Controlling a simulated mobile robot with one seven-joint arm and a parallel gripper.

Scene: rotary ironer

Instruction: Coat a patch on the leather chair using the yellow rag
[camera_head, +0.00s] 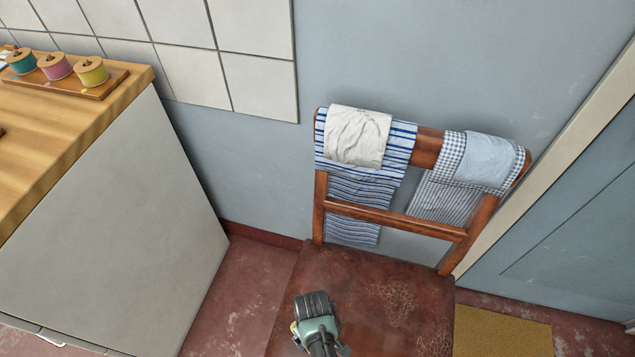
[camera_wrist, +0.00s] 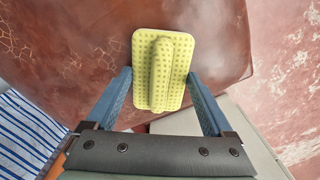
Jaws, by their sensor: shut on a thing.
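The leather chair has a brown seat (camera_head: 350,270) with pale, cracked patches (camera_head: 395,302) on its right half. The seat (camera_wrist: 85,50) also fills the upper left of the wrist view, with cracks near its left edge. My gripper (camera_wrist: 161,75) is shut on the yellow rag (camera_wrist: 178,50), which looks like a dotted pad with a raised ridge. The rag is over the seat near one edge; I cannot tell whether it touches the leather. In the head view my wrist is over the seat's front left, and the rag is mostly hidden beneath it.
Striped, white and checked cloths (camera_head: 357,137) hang over the chair's wooden back (camera_head: 428,148). A cabinet with a wooden top (camera_head: 70,130) stands at left, bearing thread spools (camera_head: 90,71). A tan mat (camera_head: 500,333) lies right of the chair. Red floor (camera_head: 235,290) is clear between cabinet and chair.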

